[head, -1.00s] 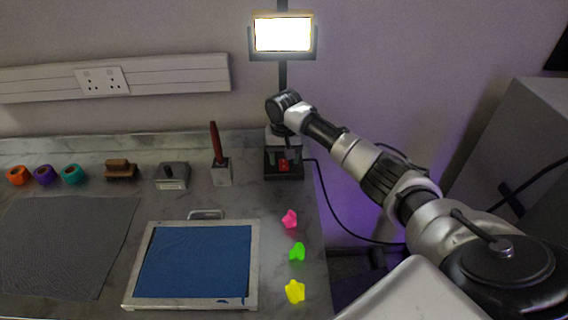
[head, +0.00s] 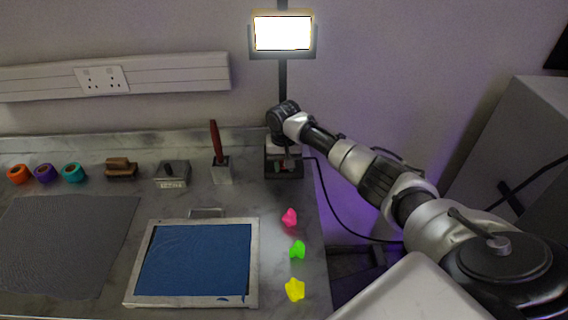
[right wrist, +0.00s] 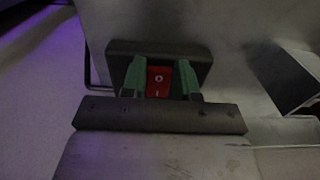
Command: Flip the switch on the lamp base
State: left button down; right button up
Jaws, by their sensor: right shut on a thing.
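The lamp's panel (head: 283,33) is lit, on a dark post above its black base (head: 284,174) at the back right of the bench. My right gripper (head: 281,160) reaches down to the base from above. In the right wrist view, the red rocker switch (right wrist: 158,82), marked O and I, sits on the dark base (right wrist: 160,49). The green fingertips of my right gripper (right wrist: 161,77) stand on either side of the switch, shut on it. In the head view the gripper mostly hides the switch. My left gripper is out of view.
A framed blue screen (head: 130,293), a grey mat (head: 65,240) and pink (head: 289,217), green (head: 297,250) and yellow (head: 294,289) pieces lie on the bench. A red-handled tool in a block (head: 221,172) stands left of the lamp. A black cable (head: 330,205) hangs off the bench's right edge.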

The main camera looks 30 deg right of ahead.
jog(key=shift+w+r+g+y, duration=0.2)
jog(key=shift+g+y, duration=0.1)
jog(key=shift+g, duration=0.2)
jog(key=shift+d+g+y, duration=0.1)
jog(key=shift+g+y, duration=0.2)
jog(key=shift+g, duration=0.2)
jog(key=o, duration=0.9)
jog(key=shift+r, duration=0.1)
